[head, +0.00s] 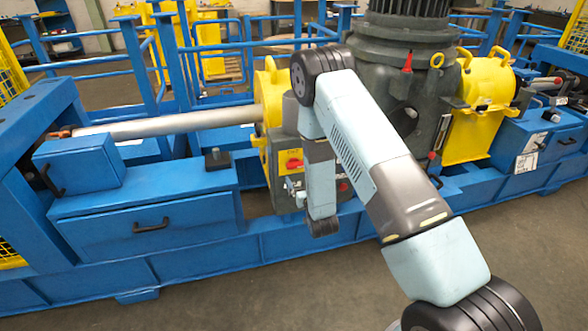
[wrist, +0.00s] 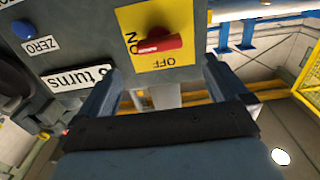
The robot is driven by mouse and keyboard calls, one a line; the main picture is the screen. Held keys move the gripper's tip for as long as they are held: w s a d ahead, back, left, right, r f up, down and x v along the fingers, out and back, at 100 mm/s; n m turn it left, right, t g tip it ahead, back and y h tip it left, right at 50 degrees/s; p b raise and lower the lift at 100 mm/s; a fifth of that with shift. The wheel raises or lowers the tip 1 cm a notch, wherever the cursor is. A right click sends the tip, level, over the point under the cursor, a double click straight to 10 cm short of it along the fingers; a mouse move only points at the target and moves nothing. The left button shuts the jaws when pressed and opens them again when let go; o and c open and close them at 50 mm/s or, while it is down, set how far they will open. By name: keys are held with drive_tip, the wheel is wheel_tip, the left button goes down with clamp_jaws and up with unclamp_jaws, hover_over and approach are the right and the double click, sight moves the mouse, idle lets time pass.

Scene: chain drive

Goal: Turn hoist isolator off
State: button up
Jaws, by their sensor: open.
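The hoist isolator is a red handle (wrist: 158,45) on a yellow plate (wrist: 182,17) marked ON and OFF. In the wrist view the handle lies nearly level, with its left end beside ON. OFF is below it in that picture. In the head view the red handle (head: 294,163) and yellow plate show small on the grey drive housing, left of my arm. My gripper (wrist: 165,72) is open and empty, its two fingers spread below and either side of the handle. I see no contact with the handle.
A blue ZERO button (wrist: 23,30) and a white "turns" label (wrist: 78,77) sit left of the isolator. In the head view a silver shaft (head: 165,125) runs left from the housing. The blue frame (head: 205,250) stands below, with open floor in front.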

sight(296, 167)
drive_tip(key=x, duration=0.8)
